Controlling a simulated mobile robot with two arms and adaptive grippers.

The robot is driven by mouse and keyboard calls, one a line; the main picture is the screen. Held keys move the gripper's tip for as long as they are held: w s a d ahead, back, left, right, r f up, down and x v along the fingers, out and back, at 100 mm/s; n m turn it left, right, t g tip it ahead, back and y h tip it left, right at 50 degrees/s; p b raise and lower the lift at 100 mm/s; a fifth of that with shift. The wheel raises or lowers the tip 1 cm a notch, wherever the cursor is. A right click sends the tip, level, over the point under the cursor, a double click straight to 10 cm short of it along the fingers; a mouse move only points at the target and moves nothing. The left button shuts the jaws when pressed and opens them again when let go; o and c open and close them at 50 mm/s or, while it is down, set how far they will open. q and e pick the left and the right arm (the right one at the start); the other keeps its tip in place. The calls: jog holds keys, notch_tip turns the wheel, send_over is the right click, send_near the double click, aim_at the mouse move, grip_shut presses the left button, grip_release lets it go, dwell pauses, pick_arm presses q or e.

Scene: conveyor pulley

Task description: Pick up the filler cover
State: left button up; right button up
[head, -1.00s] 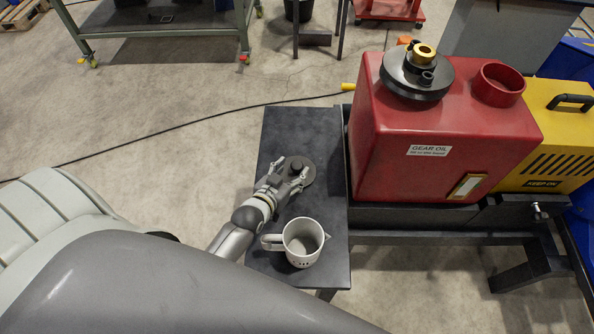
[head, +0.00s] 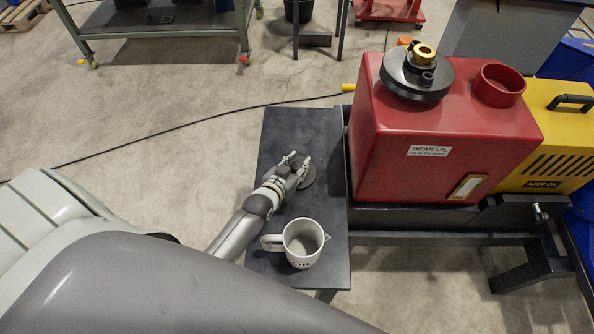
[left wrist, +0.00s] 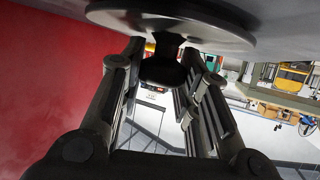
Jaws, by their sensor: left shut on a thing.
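The filler cover is a round dark grey disc with a knob. In the head view the filler cover (head: 309,176) shows just right of my left gripper (head: 297,162), over the small dark table, partly hidden by the fingers. In the left wrist view the cover's disc (left wrist: 165,14) fills the top, and its black knob stands between the fingers of my left gripper (left wrist: 168,68). The left gripper is shut on the knob. I cannot tell whether the disc touches the table. My right gripper is not in view.
A white jug (head: 302,243) stands on the small dark table (head: 275,130), close to my left arm. The red gear oil tank (head: 400,165) stands to the right, with an open red filler neck (head: 498,86) on top. A yellow housing (head: 555,135) is beside it.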

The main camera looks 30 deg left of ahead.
pick_arm(q)
jog(key=shift+c, duration=1.3)
jog(key=shift+r, duration=0.1)
